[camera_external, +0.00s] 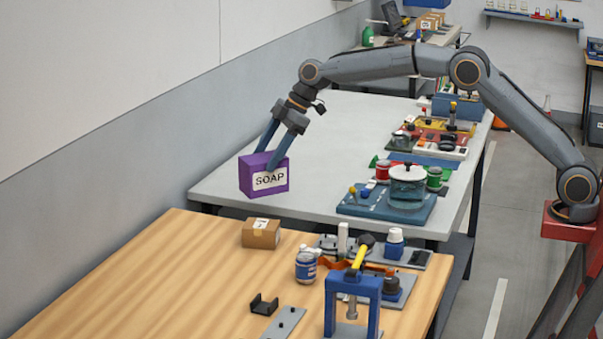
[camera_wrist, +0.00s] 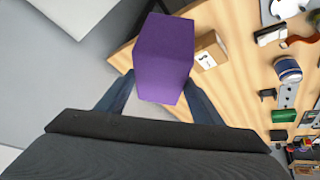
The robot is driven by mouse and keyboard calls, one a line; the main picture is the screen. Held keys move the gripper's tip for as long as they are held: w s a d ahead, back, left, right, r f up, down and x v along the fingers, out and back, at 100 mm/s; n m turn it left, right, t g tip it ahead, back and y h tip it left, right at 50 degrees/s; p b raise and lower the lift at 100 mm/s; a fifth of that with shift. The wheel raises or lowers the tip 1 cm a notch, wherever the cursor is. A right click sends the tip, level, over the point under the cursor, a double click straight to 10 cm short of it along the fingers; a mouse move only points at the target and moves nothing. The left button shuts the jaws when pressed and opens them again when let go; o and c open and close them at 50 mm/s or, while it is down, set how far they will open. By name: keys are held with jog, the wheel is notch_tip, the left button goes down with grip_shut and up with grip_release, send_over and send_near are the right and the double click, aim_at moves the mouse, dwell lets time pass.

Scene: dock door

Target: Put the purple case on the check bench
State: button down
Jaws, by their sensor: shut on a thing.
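The purple case (camera_external: 263,175) is a box with a white label reading SOAP. My gripper (camera_external: 272,149) is shut on it, with one finger on each side, and holds it up in the air. In the external view the case appears near the left front corner of the grey table and the far edge of the wooden table. In the wrist view the purple case (camera_wrist: 164,58) sits between my fingers, with the wooden top below and beside it. No sign in view names the check bench, so I cannot tell which table it is.
The wooden table (camera_external: 150,265) carries a cardboard box (camera_external: 261,233), a blue-labelled jar (camera_external: 306,265) and a blue press frame (camera_external: 352,300). Its left part is bare. The grey table (camera_external: 330,130) has trays and jars along its right side and free room at left. A wall stands at left.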

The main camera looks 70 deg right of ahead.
jog(key=s+d+m+t+h+p, duration=0.1)
jog(key=s+d+m+p, duration=0.15)
jog(key=d, duration=1.15)
jog(key=s+d+m+h+p, duration=0.1)
jog(key=s+d+m+h, duration=0.15)
jog(key=d, duration=1.25)
notch_tip(320, 180, down, 9)
jog(key=p, duration=0.3)
jog(key=shift+s+a+m+y, duration=0.15)
jog(key=shift+s+m+y, duration=0.15)
jog(key=shift+y, duration=0.15)
jog(key=shift+f, duration=0.15)
jog(key=c, duration=0.5)
grip_release()
jog(key=shift+f, duration=0.1)
jog(key=shift+c, duration=0.2)
jog(key=b+v, duration=0.2)
jog(key=v, duration=1)
jog(key=shift+b, duration=0.35)
